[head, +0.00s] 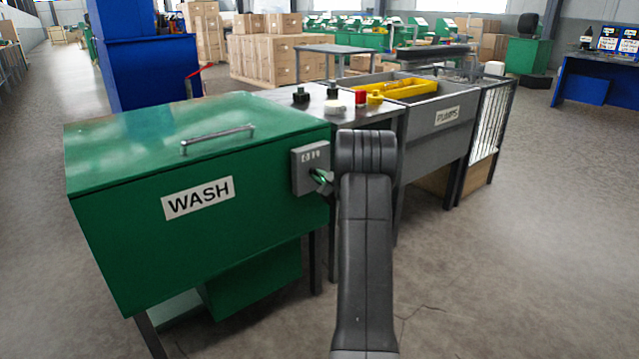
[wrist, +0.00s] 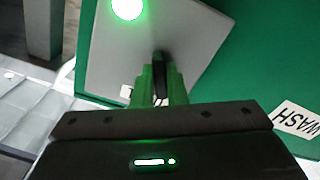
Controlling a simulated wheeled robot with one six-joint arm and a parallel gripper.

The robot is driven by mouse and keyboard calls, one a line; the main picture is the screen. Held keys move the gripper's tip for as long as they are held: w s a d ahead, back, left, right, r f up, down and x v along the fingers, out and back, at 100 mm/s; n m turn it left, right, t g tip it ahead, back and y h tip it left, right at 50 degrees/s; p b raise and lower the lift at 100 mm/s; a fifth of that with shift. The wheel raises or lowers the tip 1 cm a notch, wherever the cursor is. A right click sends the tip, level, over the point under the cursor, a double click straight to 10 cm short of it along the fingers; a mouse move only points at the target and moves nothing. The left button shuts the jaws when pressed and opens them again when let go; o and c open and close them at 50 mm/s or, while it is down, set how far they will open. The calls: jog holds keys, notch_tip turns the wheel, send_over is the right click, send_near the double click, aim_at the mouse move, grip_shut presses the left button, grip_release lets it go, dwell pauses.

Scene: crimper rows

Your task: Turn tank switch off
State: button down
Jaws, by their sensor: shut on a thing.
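The green wash tank (head: 130,200) stands at the left in the head view, with a white WASH label (head: 198,198). A grey switch box (head: 309,168) is fixed at the right end of its front face. In the wrist view the switch box (wrist: 150,50) appears tilted, with a bright green lamp (wrist: 128,8) lit at its top. My gripper (wrist: 161,85) is at the box with its green fingers shut on the dark switch handle (wrist: 160,64). In the head view my arm partly hides the gripper (head: 322,180). The handle's exact angle is hard to tell.
A steel bench (head: 335,103) with several small items adjoins the tank's right side. A closed lid with a bar handle (head: 218,138) tops the tank. The floor in front and at right is clear.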

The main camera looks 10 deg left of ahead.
jog(key=shift+n, duration=0.3)
jog(key=c, duration=1.5)
grip_release()
jog(key=shift+o, duration=0.2)
jog(key=shift+d, duration=0.1)
jog(key=p+v, duration=0.2)
jog(key=v, duration=1.1)
jog(key=shift+s+d+p, duration=0.2)
jog(key=shift+s+p, duration=0.05)
jog(key=shift+p, duration=0.05)
jog(key=shift+a, duration=0.1)
jog(key=b+x, duration=0.2)
jog(key=x, duration=1.1)
jog(key=shift+w+a+b, duration=0.25)
jog(key=shift+b, duration=0.15)
